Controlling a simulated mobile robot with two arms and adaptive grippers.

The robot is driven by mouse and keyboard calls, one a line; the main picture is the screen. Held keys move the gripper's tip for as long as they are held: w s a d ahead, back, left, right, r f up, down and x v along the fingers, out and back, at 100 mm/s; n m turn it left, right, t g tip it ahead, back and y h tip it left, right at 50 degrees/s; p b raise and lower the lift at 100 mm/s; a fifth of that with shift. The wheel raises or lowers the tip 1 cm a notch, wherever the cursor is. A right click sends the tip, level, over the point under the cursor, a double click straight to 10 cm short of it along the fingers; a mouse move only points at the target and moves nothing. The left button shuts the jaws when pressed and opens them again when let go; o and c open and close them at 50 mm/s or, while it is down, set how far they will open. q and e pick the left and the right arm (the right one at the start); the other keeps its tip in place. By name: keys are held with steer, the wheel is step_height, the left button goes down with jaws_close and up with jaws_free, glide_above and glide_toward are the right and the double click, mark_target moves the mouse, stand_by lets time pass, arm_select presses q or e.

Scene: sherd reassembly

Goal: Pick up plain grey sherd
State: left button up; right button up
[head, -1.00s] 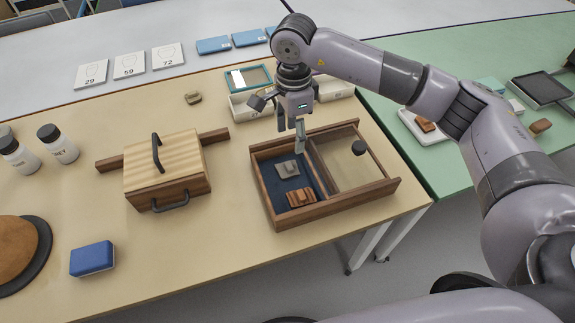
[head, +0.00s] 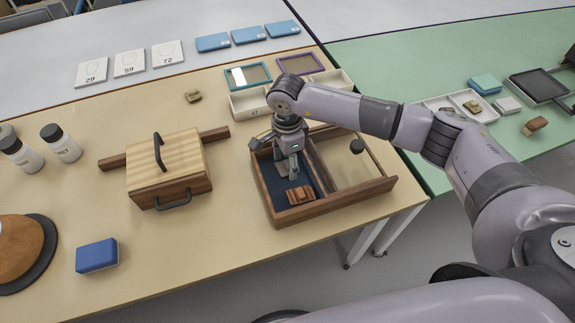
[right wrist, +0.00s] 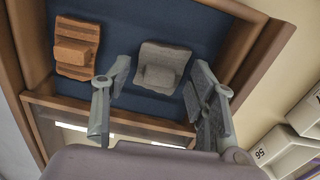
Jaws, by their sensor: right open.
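The plain grey sherd (right wrist: 160,68) lies on the dark blue lining of a wooden box (head: 335,202), in its left compartment. In the head view my right gripper (head: 288,170) is over that compartment and mostly hides the sherd. In the right wrist view the right gripper (right wrist: 160,85) is open, with one finger on each side of the grey sherd and nothing held. I cannot tell how high the fingertips are above the lining. A reddish-brown sherd (head: 300,195) lies in the same compartment, nearer the front; it also shows in the right wrist view (right wrist: 77,48). My left gripper is not in view.
The box's right part has a pale panel with a black knob (head: 357,146). A lidded wooden box (head: 165,165) stands to the left, a blue block (head: 97,256) in front. White bins (head: 248,102) stand behind. Bare table lies between the two wooden boxes.

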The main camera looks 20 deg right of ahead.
steer(key=shift+c, duration=0.6)
steer(key=c, duration=0.8)
steer(key=shift+c, duration=0.2)
steer(key=shift+r, duration=0.15)
